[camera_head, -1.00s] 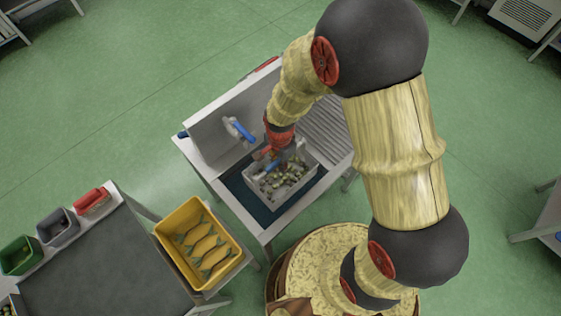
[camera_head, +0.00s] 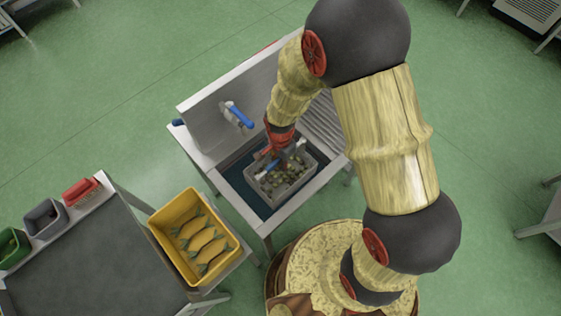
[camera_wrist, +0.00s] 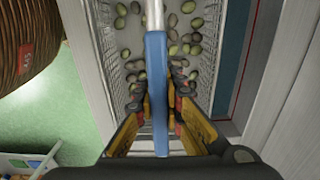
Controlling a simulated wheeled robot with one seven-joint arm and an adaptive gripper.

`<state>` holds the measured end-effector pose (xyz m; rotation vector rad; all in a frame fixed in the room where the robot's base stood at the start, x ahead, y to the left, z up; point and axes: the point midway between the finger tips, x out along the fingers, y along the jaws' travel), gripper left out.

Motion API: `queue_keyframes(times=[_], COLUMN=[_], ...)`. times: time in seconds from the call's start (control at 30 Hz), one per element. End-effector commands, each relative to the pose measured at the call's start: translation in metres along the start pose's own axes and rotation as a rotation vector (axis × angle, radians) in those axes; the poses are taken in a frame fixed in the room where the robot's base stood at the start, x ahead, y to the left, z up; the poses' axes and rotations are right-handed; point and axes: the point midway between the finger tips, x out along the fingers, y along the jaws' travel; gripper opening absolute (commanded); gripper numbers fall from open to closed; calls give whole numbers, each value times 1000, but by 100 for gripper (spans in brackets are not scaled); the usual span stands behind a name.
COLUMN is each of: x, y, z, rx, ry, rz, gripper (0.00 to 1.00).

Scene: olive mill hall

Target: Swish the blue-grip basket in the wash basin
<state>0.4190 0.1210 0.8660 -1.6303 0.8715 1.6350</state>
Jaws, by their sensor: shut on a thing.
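The wire basket (camera_head: 294,183) holds several green and dark olives and sits inside the wash basin (camera_head: 236,180), whose floor or water looks dark blue. Its blue grip (camera_wrist: 157,85) runs up the middle of the wrist view. My gripper (camera_wrist: 161,100) is shut on the blue grip, with a finger on each side of it. In the head view my gripper (camera_head: 275,158) is above the basket and hides part of it. The basket (camera_wrist: 108,50) fills the middle of the wrist view. I cannot tell how deep it sits.
A tap with a blue lever (camera_head: 238,115) stands at the basin's back. A ribbed drainboard (camera_head: 322,118) lies to the right. A yellow crate (camera_head: 166,255) with several leafy items stands left of the basin, by a dark-topped table (camera_head: 90,260) with small bins.

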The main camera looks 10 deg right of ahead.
Motion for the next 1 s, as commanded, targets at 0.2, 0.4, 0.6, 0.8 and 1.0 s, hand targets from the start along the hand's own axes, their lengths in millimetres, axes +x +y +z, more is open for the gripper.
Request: queue_keyframes(times=[0.2, 0.4, 0.6, 0.8, 1.0], x=[21, 38, 55, 72, 89], y=[-1, -1, -1, -1, -1], z=[0, 0, 0, 0, 0], rx=[0, 0, 0, 0, 0], ry=[0, 0, 0, 0, 0], rz=[-1, 0, -1, -1, -1], gripper=[0, 0, 0, 0, 0])
